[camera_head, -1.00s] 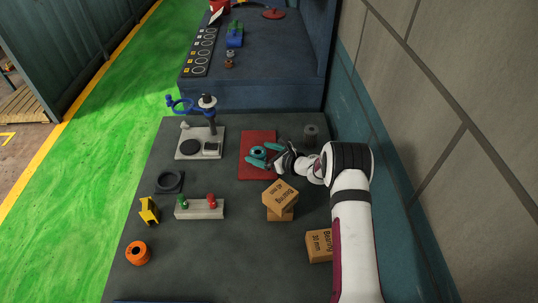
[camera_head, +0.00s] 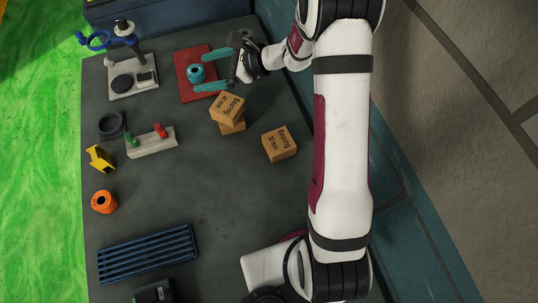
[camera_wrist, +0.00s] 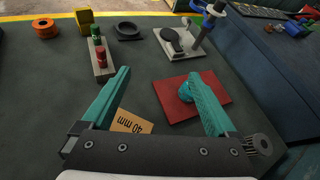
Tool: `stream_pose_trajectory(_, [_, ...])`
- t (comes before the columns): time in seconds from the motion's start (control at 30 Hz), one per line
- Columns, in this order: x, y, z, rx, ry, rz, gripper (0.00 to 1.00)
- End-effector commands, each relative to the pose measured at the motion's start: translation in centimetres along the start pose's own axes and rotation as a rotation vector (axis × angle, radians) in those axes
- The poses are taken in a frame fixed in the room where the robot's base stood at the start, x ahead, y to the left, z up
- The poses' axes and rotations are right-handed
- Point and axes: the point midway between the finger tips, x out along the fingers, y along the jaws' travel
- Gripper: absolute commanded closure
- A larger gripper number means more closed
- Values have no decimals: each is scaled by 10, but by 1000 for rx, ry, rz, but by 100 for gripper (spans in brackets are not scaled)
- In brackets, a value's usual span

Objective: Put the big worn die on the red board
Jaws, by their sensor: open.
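A teal ring-shaped die (camera_head: 196,73) with a dark hole sits on the red board (camera_head: 188,94). In the wrist view the teal die (camera_wrist: 185,93) is partly hidden by my right-hand finger, and the red board (camera_wrist: 168,108) shows around it. An orange ring-shaped die (camera_head: 104,202) stands at the left of the bench; it also shows in the wrist view (camera_wrist: 45,28). Which die is the worn one I cannot tell. My gripper (camera_head: 199,71) is open, its teal fingers spread over the board with nothing held between them (camera_wrist: 158,74).
Stacked bearing boxes (camera_head: 228,110) stand in front of the board, with another box (camera_head: 279,145) to the right. A block with green and red pegs (camera_head: 151,142), a black ring (camera_head: 112,125), a yellow piece (camera_head: 101,158) and a blue rack (camera_head: 148,254) are on the bench.

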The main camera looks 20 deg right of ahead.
Motion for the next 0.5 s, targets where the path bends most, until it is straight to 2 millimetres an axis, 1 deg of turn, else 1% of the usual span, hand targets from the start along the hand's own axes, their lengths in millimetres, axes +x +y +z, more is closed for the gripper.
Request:
stream_pose_trajectory(0.03, [-14, 32, 36, -139, 20, 98, 7])
stream_pose_trajectory(0.07, [-24, 55, 52, -225, 40, 166, 7])
stream_pose_trajectory(0.1, [-40, 88, 69, -343, 71, 258, 7])
stream_pose_trajectory(0.17, [-69, 139, 84, -528, 134, 396, 7])
stream_pose_trajectory(0.2, [-91, 171, 87, -651, 185, 486, 7])
stream_pose_trajectory(0.27, [-126, 213, 81, -828, 274, 611, 7])
stream_pose_trajectory(0.3, [-148, 234, 72, -932, 336, 683, 7])
stream_pose_trajectory(0.33, [-164, 246, 65, -1002, 382, 729, 7])
stream_pose_trajectory(0.4, [-193, 266, 48, -1125, 476, 813, 7])
stream_pose_trajectory(0.5, [-218, 276, 32, -1226, 566, 880, 7])
